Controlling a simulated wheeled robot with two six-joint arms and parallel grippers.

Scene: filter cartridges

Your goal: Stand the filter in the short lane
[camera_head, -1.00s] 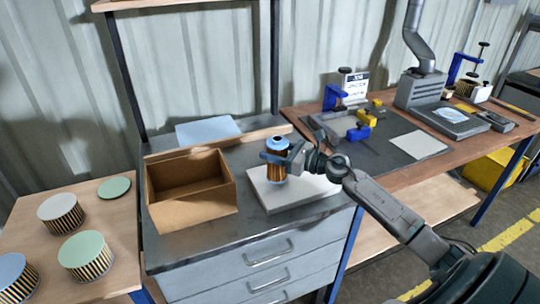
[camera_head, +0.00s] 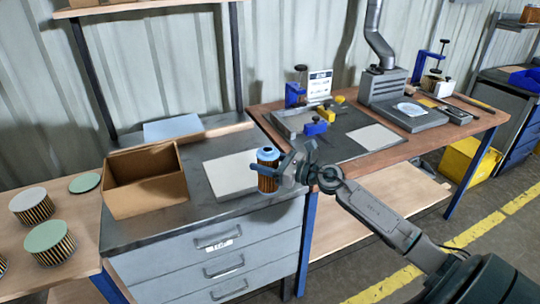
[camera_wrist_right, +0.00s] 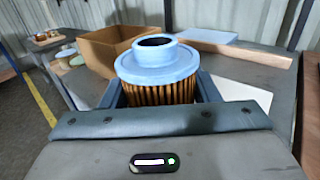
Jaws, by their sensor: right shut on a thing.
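The filter (camera_head: 268,182) has a light blue top cap with a round opening and orange-brown pleats. My right gripper (camera_head: 270,168) is shut around it just below the cap and holds it upright. In the right wrist view the filter (camera_wrist_right: 158,80) sits between the two fingers, its lower part hidden. In the head view it is beside the right end of a white slab (camera_head: 228,178), by the grey cabinet's edge. A grey tray (camera_head: 284,119) with blue and yellow clamps lies on the wooden bench; I cannot tell which part is the short lane. My left gripper is out of view.
An open cardboard box (camera_head: 146,197) stands left of the slab. Several pleated filters, including a green-capped one (camera_head: 48,238), stand on the left table. A white sheet (camera_head: 372,137) and a grey machine (camera_head: 412,116) are on the bench. A sign stands behind the tray.

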